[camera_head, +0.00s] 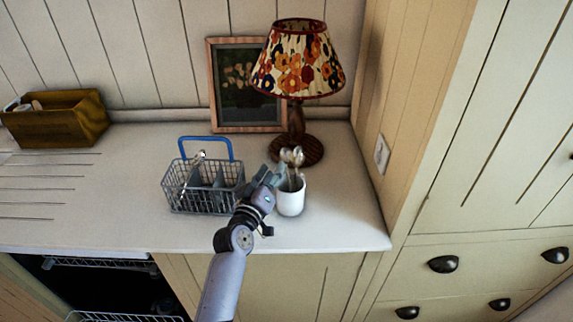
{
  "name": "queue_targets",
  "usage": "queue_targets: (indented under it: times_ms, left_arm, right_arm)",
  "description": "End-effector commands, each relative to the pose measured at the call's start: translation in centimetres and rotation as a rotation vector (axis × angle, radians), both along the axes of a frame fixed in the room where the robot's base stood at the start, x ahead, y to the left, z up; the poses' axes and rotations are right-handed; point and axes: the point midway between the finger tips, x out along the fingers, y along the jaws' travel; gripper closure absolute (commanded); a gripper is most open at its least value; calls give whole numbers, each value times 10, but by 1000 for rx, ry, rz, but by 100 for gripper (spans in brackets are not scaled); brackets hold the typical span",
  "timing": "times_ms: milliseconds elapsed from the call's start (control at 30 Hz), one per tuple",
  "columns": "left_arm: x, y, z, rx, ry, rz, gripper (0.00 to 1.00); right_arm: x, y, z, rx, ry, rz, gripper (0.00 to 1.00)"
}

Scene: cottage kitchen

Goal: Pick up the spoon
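Spoons (293,157) stand upright with their bowls up in a white cup (291,198) on the counter, right of the wire basket. My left gripper (275,171) is at the upper left side of the cup, close beside the spoon handles. Its fingers are small and partly overlap the spoons, so I cannot tell whether it touches or grips one. My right gripper is not in view.
A grey wire basket (172,196) with a blue handle stands left of my gripper. A flowered lamp (297,75) and a framed picture (212,100) stand behind. A wooden box (60,128) is at the far left. A wall panel rises on the right.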

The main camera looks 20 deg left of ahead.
Motion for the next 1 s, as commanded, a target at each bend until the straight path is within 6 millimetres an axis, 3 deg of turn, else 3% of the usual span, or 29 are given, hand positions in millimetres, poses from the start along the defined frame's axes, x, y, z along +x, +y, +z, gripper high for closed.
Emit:
queue_targets:
  times_ms: [167,433,733,1000]
  left_arm:
    - [16,-3,4,0,-1,0,63]
    - [48,-6,3,2,0,0,63]
    - [52,-6,2,1,1,1,63]
    - [52,-6,2,1,1,1,81]
  right_arm:
    - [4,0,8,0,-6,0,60]
    - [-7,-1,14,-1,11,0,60]
    - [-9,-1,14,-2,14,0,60]
    - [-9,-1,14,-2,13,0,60]
